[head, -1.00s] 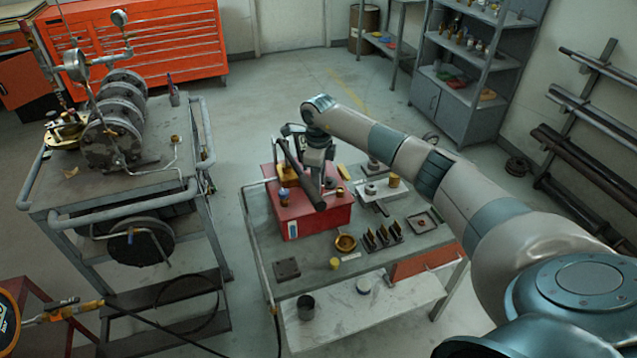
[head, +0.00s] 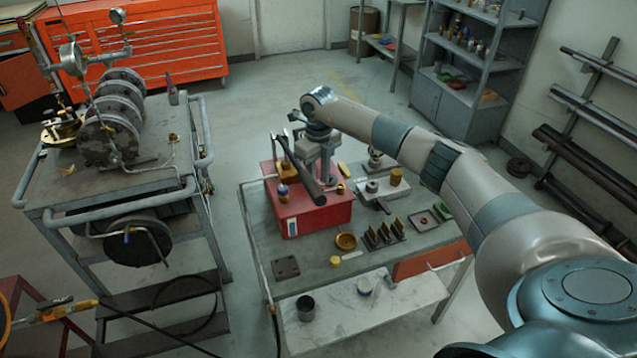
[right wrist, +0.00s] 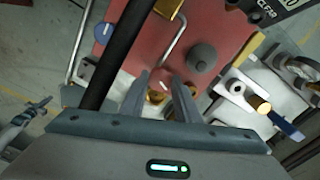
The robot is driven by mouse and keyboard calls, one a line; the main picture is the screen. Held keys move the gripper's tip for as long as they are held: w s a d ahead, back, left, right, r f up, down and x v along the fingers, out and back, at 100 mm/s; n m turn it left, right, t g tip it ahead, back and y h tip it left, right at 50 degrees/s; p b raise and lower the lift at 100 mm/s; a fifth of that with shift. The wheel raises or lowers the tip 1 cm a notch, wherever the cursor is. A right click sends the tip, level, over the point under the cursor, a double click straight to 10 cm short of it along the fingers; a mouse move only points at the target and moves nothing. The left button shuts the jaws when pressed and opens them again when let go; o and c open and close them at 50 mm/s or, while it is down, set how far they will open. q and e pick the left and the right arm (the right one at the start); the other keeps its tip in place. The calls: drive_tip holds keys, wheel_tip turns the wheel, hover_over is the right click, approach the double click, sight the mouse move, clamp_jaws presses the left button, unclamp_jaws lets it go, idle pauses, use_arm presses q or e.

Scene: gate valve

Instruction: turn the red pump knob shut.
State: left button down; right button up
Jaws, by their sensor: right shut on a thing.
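The red pump box (head: 318,212) stands on the workbench, with a long black lever (head: 305,172) slanting across its top. My right gripper (head: 318,185) reaches down over the box from behind the lever. In the right wrist view my right gripper (right wrist: 158,98) points at the box top, its fingers either side of the small red knob (right wrist: 158,84) on a brass fitting. It is shut on the knob, which the fingers partly cover. The lever (right wrist: 122,50) passes close on the left. The knob is hidden in the head view. My left gripper is not in view.
A bent metal rod (right wrist: 175,38) and a grey round cap (right wrist: 202,57) are close to the fingers on the box. A cart (head: 60,190) with flanged pipework stands left.

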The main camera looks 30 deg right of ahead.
drive_tip(key=m+b, duration=0.1)
drive_tip(key=m, duration=0.1)
drive_tip(key=shift+m, duration=0.4)
drive_tip(key=m, duration=0.3)
drive_tip(key=shift+m+b, duration=0.3)
drive_tip(key=shift+b, duration=0.1)
drive_tip(key=m, duration=0.3)
drive_tip(key=shift+m, duration=0.3)
drive_tip(key=shift+m+b, duration=0.4)
drive_tip(key=shift+m, duration=1.3)
drive_tip(key=shift+r, duration=0.1)
drive_tip(key=o, duration=1)
drive_tip(key=shift+o, duration=0.2)
